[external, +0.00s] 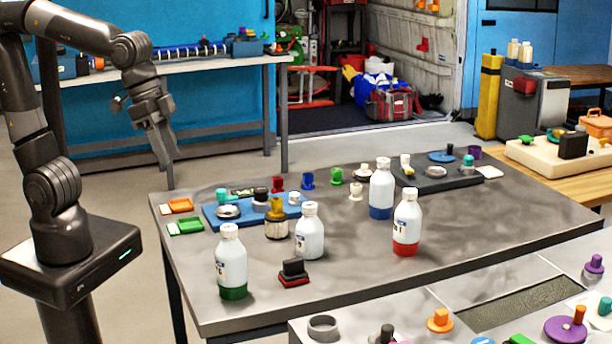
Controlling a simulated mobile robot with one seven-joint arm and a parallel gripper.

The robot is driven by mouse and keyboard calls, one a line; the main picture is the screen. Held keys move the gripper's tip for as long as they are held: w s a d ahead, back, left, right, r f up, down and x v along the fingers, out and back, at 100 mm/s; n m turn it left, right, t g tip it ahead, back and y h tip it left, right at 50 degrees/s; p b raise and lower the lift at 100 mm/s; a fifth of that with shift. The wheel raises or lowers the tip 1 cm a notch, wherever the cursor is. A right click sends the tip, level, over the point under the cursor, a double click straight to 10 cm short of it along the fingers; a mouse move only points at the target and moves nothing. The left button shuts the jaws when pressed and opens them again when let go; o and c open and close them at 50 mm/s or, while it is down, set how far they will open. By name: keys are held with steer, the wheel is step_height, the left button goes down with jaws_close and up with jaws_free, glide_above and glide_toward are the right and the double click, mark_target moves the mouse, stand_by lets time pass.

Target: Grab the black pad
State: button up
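A small black block-shaped pad with a handle-like top and a red layer at its base (293,272) lies near the front edge of the grey table, right of a green-based bottle. A flat dark tray or mat (437,184) lies at the table's back right with small items on it. I cannot tell for sure which of these is the black pad. My gripper (167,165) hangs in the air, pointing down, beyond the table's back left corner and well away from both. No object shows in it. Its fingers are seen nearly edge-on, so their opening is unclear.
White bottles with green (232,264), blue (382,190) and red (406,225) bases stand on the table, and a plainer bottle (309,232) stands behind the pad. A blue tray (222,222) with small items lies at left. The table's right front is clear.

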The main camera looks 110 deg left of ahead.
steer(key=w+a+f+n+g, duration=0.1)
steer(key=w+a+f+n, duration=0.15)
steer(key=w, duration=0.35)
steer(key=w+a+f+n+g, duration=0.1)
steer(key=w+a+f, duration=0.15)
steer(key=w, duration=0.35)
steer(key=n+g, duration=0.2)
steer(key=n, duration=0.1)
glide_above(293, 259)
step_height(293, 259, down, 12)
steer(key=f, duration=0.5)
steer(key=shift+w+a+f, duration=0.1)
steer(key=shift+w+f, duration=0.1)
steer(key=shift+w, duration=0.15)
steer(key=shift+s+d+f, duration=0.1)
steer(key=shift+s+f, duration=0.05)
steer(key=shift+f, duration=1.2)
steer(key=shift+s+d+f, duration=0.1)
steer(key=shift+f, duration=1.25)
steer(key=shift+c, duration=0.2)
steer(key=c, duration=0.7)
